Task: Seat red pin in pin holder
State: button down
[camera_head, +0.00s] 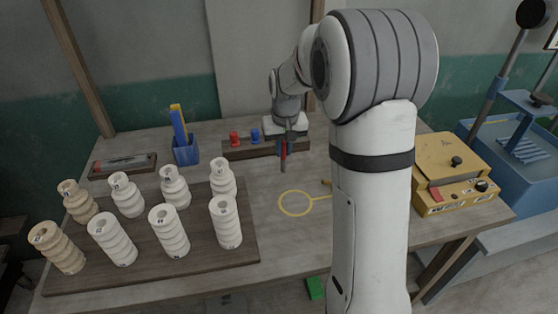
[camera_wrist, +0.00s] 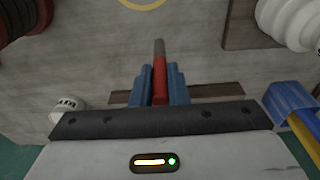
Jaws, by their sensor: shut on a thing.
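The red pin (camera_head: 283,158) is held in my gripper (camera_head: 284,147), hanging roughly upright with its grey end down, above the table. In the wrist view the red pin (camera_wrist: 160,75) sits between the blue fingers of my gripper (camera_wrist: 160,84), which are shut on it. A long dark wooden block (camera_head: 240,153), seemingly the pin holder, lies at the back of the table, with a red knob-like top and a blue one standing on its left part. My gripper covers its right part, so I cannot see any socket there. The pin appears apart from the block.
A blue cup (camera_head: 186,153) with a yellow tool stands left of the block. Several pale ribbed clay pieces stand on a dark board (camera_head: 250,253) at front left. A yellow box (camera_head: 452,172) is at right. A yellow ring (camera_head: 296,214) marks clear tabletop in the middle.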

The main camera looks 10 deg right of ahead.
aim_at(283, 161)
jog(key=shift+w+f, duration=0.1)
jog(key=shift+f, duration=0.45)
jog(key=shift+a+f, duration=0.1)
jog(key=shift+f, duration=1.8)
jog(key=shift+f, duration=0.15)
jog(key=c, duration=1.4)
grip_release()
